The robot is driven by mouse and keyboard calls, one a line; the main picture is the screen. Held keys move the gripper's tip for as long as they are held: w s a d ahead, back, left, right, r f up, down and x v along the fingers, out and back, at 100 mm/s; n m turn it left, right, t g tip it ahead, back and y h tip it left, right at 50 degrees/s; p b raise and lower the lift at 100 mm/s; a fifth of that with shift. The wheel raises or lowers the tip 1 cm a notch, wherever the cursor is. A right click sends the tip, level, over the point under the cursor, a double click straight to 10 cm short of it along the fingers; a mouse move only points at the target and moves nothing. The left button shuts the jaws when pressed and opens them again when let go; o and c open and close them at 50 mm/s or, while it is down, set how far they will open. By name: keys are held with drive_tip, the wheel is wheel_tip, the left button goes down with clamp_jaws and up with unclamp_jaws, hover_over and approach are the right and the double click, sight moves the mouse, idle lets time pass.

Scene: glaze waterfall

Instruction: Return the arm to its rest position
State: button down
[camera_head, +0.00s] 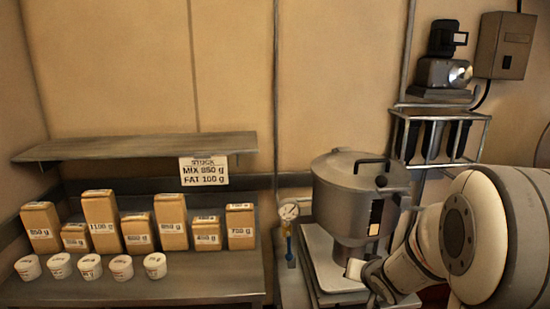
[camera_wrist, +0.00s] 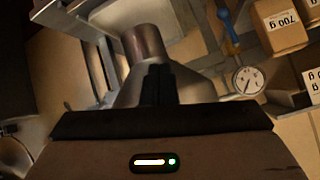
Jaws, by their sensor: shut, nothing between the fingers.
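My gripper (camera_wrist: 158,84) shows in the wrist view as two dark fingers pressed together, with nothing between them. Behind the fingers is a grey metal funnel-shaped part with a round spout, tilted in this view. In the head view my white arm enters from the right and reaches down in front of the lidded grey metal vessel (camera_head: 342,205). The fingers cannot be made out clearly there. I cannot tell whether the arm touches the vessel or its base.
A dial gauge (camera_head: 289,212) on a blue-handled fitting stands left of the vessel. Several labelled brown packs (camera_head: 102,222) and white tubs (camera_head: 91,267) stand on the left bench (camera_head: 205,288), below a shelf (camera_head: 110,148). A wire rack (camera_head: 440,115) hangs above right.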

drive_tip(key=s+a+r+n+g, duration=0.1)
drive_tip(key=s+a+r+g, duration=0.1)
drive_tip(key=s, duration=0.6)
drive_tip(key=s+a+r+n+g, duration=0.1)
drive_tip(key=s+a+r+g, duration=0.1)
drive_tip(key=s, duration=0.7)
drive_tip(key=s+a+r+n+g, duration=0.1)
drive_tip(key=s+r, duration=0.3)
drive_tip(key=s, duration=0.4)
drive_tip(key=shift+s+a+g+h, duration=0.2)
drive_tip(key=shift+a+g+h, duration=0.1)
drive_tip(key=shift+a+g, duration=0.6)
drive_tip(key=shift+r, duration=0.1)
